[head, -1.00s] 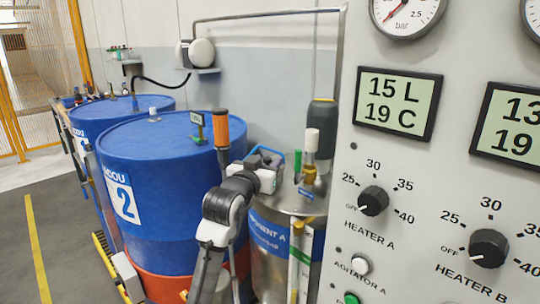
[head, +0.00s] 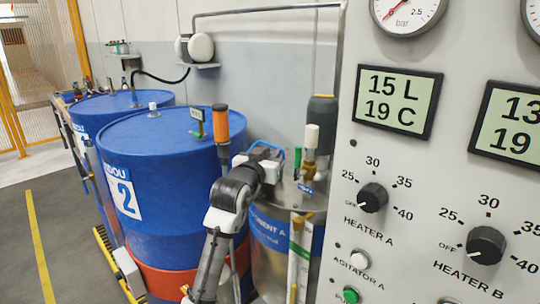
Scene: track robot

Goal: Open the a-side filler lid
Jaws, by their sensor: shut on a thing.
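The steel component A tank (head: 268,262) has a blue label and stands between the blue drum and the control panel. My gripper (head: 272,163) is at the left rear of the tank's top. It is shut on a part there, and my own wrist hides most of the grip. A blue bar-like piece (head: 266,144) shows just above and behind the fingers. It may be part of the filler lid, but I cannot tell its edges or how far it is raised.
A brass fitting with a white top (head: 311,148) and a green piece (head: 297,158) stand on the tank right of my gripper. An orange cylinder (head: 220,123) stands close at left. The blue drum (head: 150,190) and control panel (head: 440,170) flank the arm.

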